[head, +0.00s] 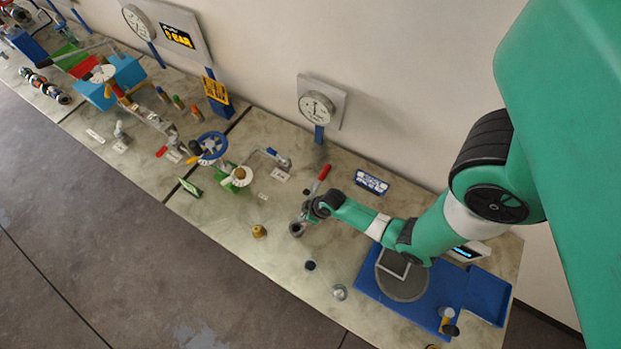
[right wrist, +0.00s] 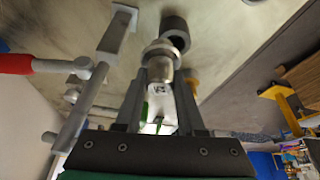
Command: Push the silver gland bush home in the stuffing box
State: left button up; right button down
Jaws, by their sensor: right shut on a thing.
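My right gripper (head: 306,217) reaches in from the right over the bench. In the right wrist view its two fingers (right wrist: 160,88) are closed on the silver gland bush (right wrist: 161,58), a bright stepped cylinder with a wider end pointing away from the wrist. A dark grey ring, which looks like the stuffing box (right wrist: 175,24), lies just beyond the bush, and its opening is partly visible. It shows in the head view as a grey ring (head: 296,230) just below the fingertips. I cannot tell whether bush and ring touch. My left gripper is not in view.
A brass piece (head: 259,232), a dark piece (head: 310,265) and a silver piece (head: 340,292) stand close by. A red-handled lever (head: 322,176) is behind the gripper. A blue tray (head: 364,278) lies to the right. The bench front is fairly clear.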

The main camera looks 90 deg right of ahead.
jog(key=w, duration=0.1)
jog(key=w+a, duration=0.1)
jog(key=w+r+n, duration=0.1)
jog(key=shift+w+a+r, duration=0.1)
jog(key=shift+w+a, duration=0.1)
jog(key=shift+a, duration=0.05)
jog(key=shift+f+b, duration=2.15)
jog(key=shift+f, duration=0.35)
jog(key=shift+f, duration=0.1)
jog(key=shift+f+b, duration=1.35)
jog(key=shift+f, duration=0.3)
jog(key=shift+c, duration=2.2)
grip_release()
